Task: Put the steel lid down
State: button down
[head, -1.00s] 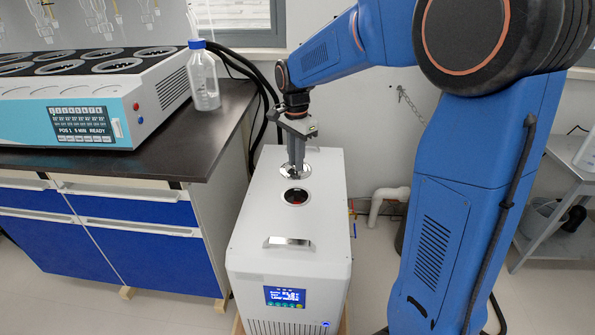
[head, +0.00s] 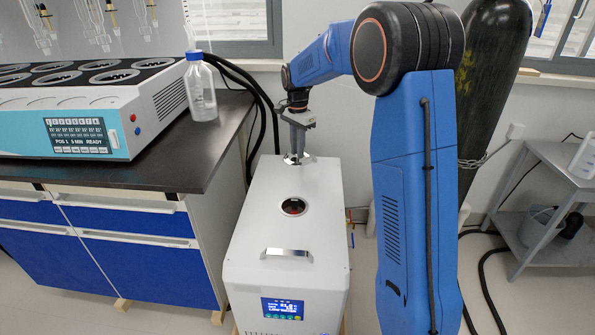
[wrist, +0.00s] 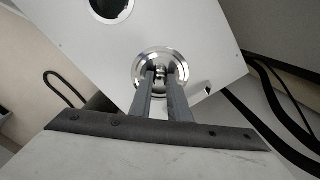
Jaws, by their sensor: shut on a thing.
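The steel lid (head: 298,160) is a shiny round disc with a small knob, at the back of the white chiller's top. It also shows in the wrist view (wrist: 143,66), where the fingers close on its knob. My gripper (head: 297,153) points straight down and is shut on the lid's knob. The lid is at or very close to the white top; I cannot tell whether it touches. The white chiller (head: 262,228) has an open round hole (head: 293,206) in front of the lid, with a dark inside and a steel rim.
A steel handle (head: 287,254) stands on the chiller's front top. A dark bench (head: 160,165) with a multi-position instrument (head: 150,95) and a clear bottle with a blue cap (head: 200,90) is on the left. Black hoses (head: 262,95) run behind. A grey cart (head: 560,190) stands at the right.

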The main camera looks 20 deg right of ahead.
jog(key=shift+f, duration=3.65)
jog(key=shift+f, duration=0.1)
jog(key=c, duration=1.7)
grip_release()
jog(key=shift+o, duration=0.2)
